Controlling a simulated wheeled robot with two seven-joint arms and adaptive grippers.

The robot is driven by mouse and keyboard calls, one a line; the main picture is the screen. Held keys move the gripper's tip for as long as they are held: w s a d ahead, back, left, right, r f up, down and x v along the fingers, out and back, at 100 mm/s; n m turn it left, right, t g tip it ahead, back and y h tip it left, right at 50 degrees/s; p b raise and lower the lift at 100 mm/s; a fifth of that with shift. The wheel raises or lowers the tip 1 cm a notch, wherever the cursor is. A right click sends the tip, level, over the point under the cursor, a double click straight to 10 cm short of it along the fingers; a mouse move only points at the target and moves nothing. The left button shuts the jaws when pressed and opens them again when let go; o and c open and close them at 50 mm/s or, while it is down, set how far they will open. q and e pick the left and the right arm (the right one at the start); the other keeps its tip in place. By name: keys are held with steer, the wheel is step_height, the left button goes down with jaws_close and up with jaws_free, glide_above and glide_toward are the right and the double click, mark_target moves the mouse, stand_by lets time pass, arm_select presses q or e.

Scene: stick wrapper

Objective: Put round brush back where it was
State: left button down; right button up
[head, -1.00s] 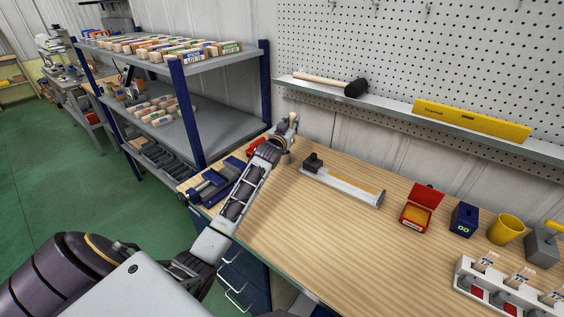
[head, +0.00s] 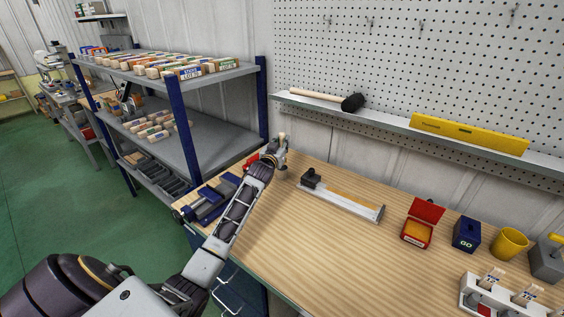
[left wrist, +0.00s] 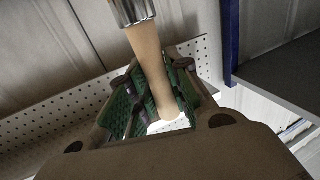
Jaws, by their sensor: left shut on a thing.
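My left gripper (head: 280,150) is at the back left of the workbench, near the wall and the shelf post. It is shut on the round brush, whose pale wooden handle (head: 283,138) just shows at the fingers. In the left wrist view the wooden handle (left wrist: 149,62) passes between the green finger pads of the left gripper (left wrist: 158,98). A shiny metal ferrule (left wrist: 132,10) sits at the handle's upper end, and the bristles are out of frame. My right gripper is not in view.
A metal rack (head: 190,135) stands left of the workbench (head: 290,235). On the wall ledge (head: 390,125) lie a wooden-handled tool with a black head (head: 352,102) and a yellow level (head: 468,133).

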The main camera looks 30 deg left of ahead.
arm_select(q)
steer(key=shift+f, duration=1.65)
steer(key=shift+f, duration=1.85)
steer(key=shift+f, duration=0.1)
steer(key=c, duration=1.3)
jaws_free()
steer(key=shift+v, duration=6)
